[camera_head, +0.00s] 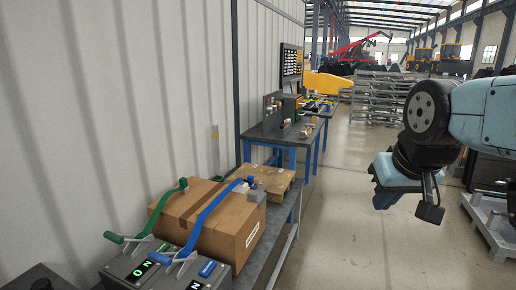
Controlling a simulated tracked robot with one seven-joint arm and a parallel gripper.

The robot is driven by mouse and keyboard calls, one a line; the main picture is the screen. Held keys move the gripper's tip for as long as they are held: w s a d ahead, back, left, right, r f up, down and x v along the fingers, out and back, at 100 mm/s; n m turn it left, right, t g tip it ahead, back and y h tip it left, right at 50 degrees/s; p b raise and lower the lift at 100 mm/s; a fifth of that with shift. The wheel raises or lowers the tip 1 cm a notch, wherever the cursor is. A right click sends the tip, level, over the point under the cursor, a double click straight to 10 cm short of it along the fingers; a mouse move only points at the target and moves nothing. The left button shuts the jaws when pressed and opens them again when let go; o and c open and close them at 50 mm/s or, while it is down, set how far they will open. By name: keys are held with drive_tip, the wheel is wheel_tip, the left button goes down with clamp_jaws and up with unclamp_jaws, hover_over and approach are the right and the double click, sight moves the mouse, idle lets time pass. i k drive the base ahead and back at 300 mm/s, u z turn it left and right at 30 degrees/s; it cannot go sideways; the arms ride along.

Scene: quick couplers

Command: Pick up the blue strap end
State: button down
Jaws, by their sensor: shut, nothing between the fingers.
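A blue strap (212,209) runs along the top of a cardboard box (245,236). Its upper end (237,184) is near the box's far side, and its lower end meets a blue-handled metal fitting (172,259) on a grey control box. My gripper (431,212) is at the right, high above the floor and well apart from the strap. It is shut and empty; its fingertips are hard to make out. A grey block by the box's far edge is close to the strap's upper end.
A green strap (166,207) lies left of the blue one. A wooden pallet (270,180) and blue-legged workbench (281,134) stand behind. A metal rack (490,222) is at right; floor between is clear.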

sight(250, 179)
drive_tip(key=k, duration=0.45)
drive_tip(key=z, duration=0.65)
drive_tip(key=i, duration=2.15)
drive_tip(key=u, duration=1.15)
drive_tip(key=i, duration=0.4)
drive_tip(key=u, duration=0.15)
drive_tip(key=k, duration=0.9)
drive_tip(key=u, duration=0.15)
